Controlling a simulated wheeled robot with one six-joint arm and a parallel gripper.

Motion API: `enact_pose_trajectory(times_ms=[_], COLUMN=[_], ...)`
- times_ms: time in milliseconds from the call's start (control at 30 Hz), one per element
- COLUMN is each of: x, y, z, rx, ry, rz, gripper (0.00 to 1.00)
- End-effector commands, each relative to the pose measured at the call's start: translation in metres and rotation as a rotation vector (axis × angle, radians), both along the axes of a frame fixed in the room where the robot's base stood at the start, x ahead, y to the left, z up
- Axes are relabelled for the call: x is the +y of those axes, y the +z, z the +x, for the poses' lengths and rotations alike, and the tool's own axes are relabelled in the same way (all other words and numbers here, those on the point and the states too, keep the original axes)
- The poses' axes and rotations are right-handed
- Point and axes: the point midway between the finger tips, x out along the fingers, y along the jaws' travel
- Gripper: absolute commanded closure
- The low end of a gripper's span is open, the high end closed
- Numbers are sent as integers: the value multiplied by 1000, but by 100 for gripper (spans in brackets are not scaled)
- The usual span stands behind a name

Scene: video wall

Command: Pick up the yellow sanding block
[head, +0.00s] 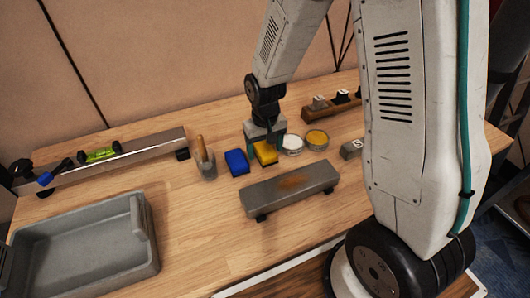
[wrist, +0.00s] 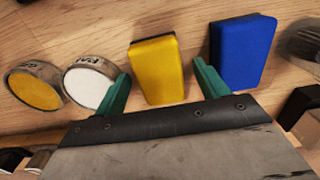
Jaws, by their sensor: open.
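The yellow sanding block (wrist: 157,72) lies on the wooden table, between the two green fingers of my gripper (wrist: 161,88) in the wrist view. The fingers are open, with a gap on each side of the block, and its near end is hidden by the gripper body. In the head view, my gripper (head: 265,147) points down over the yellow block (head: 266,153), which is partly covered by the fingers. A blue block (wrist: 241,50) lies close beside the right finger; it also shows in the head view (head: 237,162).
A white-topped tin (head: 292,144) and a yellow-topped tin (head: 317,139) stand right of the gripper. A grey sharpening stone (head: 290,189) lies in front. A cup with a brush (head: 207,165) stands left. A grey tray (head: 85,250) is at front left.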

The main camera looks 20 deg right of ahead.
Motion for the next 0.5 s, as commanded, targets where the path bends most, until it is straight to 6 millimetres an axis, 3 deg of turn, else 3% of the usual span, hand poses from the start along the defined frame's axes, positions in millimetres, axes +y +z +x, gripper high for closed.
enact_pose_trajectory(times_ms=[300, 467, 500], x=[0, 0, 0], y=[-7, -6, -6], z=[0, 0, 0], rx=[-1, 0, 0], ry=[0, 0, 0], rz=[0, 0, 0], gripper=[30, 75, 76])
